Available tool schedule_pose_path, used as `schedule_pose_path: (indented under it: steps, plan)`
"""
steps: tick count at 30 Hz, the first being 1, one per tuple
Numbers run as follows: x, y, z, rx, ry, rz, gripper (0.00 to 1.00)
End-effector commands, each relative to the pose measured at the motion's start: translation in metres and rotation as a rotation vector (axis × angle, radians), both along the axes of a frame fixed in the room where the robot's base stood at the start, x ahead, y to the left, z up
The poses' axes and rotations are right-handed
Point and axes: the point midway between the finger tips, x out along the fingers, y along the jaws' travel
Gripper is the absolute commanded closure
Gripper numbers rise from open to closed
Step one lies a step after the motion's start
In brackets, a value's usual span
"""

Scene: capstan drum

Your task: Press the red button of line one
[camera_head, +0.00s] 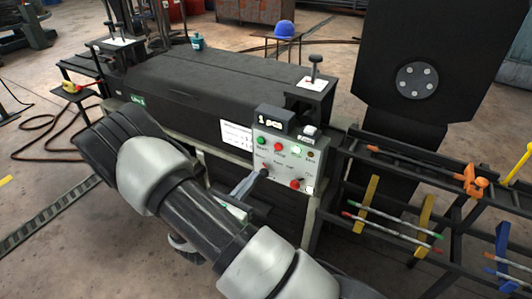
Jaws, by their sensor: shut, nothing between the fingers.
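A light grey control panel (284,160) stands on the front of a long dark machine (210,85) with a green "Line 1" label (138,99). The panel's upper row has a green button (261,140), a red button (278,147), a pale lit button (296,150) and a dark one. A second red control (295,184) sits lower right; its kind is too small to tell.
A display box (274,121) reading "1 pcs" tops the panel. A black rack (420,215) with coloured tools stands at right, near a tall dark plate (418,60). A blue helmet (285,28) rests on a stand behind. Cables lie on the floor at left.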

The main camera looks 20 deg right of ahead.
Motion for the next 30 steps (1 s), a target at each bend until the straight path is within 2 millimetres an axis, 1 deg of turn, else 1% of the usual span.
schedule_pose_path:
  steps: [3,12,17,20,30]
  plan:
    - [0.002,0.003,-0.004,-0.013,0.009,0.022,1.00]
    - [0.002,0.003,-0.004,-0.012,0.009,0.022,1.00]
    - [0.007,-0.005,-0.004,-0.013,0.008,0.019,1.00]
    - [0.016,-0.017,-0.005,-0.012,0.009,0.017,1.00]
    - [0.061,-0.074,-0.005,-0.011,0.008,0.017,1.00]
